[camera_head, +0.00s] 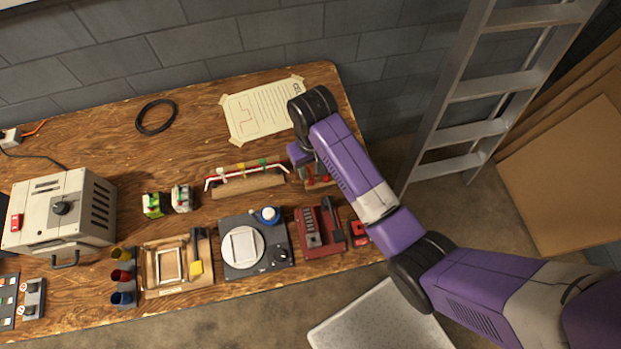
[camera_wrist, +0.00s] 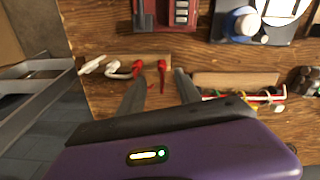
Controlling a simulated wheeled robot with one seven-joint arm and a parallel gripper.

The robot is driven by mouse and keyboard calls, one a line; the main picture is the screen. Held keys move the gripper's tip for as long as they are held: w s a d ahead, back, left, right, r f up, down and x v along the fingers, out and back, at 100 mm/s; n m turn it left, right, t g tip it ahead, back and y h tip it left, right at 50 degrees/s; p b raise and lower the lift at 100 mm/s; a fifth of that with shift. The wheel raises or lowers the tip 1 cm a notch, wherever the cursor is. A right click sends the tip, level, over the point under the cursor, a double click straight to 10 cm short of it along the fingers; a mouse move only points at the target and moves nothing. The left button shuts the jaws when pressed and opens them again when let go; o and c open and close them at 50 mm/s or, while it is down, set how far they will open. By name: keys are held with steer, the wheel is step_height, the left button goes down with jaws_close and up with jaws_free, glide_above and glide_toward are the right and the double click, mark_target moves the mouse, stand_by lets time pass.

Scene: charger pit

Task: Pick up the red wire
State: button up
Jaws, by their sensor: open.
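A red wire (camera_head: 213,181) with white along it runs over a wooden holder (camera_head: 248,187) with coloured clips, left of my gripper in the head view. In the wrist view the holder (camera_wrist: 235,79) is to the right, and its wires are partly cut off by my wrist. My gripper (camera_wrist: 160,77) is open and points down at a second wooden block (camera_wrist: 152,60) with red-tipped leads. One red tip (camera_wrist: 162,70) shows between the fingers; another red tip (camera_wrist: 137,68) is by the left finger. I cannot tell whether the fingers touch them. My arm partly hides this block in the head view.
A dark turntable-like device (camera_head: 228,262) and a red device (camera_head: 310,243) stand near the front edge. A grey box (camera_head: 98,205) stands at left. A paper sheet (camera_head: 250,118) and a black cable ring (camera_head: 141,124) lie at the back. A ladder (camera_head: 449,110) stands right of the table.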

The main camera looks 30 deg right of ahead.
mark_target(311, 179)
steer(key=f, duration=0.2)
steer(key=f+b, duration=0.1)
steer(key=f, duration=0.2)
steer(key=shift+s+a+f, duration=0.25)
steer(key=shift+a+f, duration=0.05)
steer(key=shift+f, duration=0.1)
steer(key=shift+c, duration=0.4)
jaws_close()
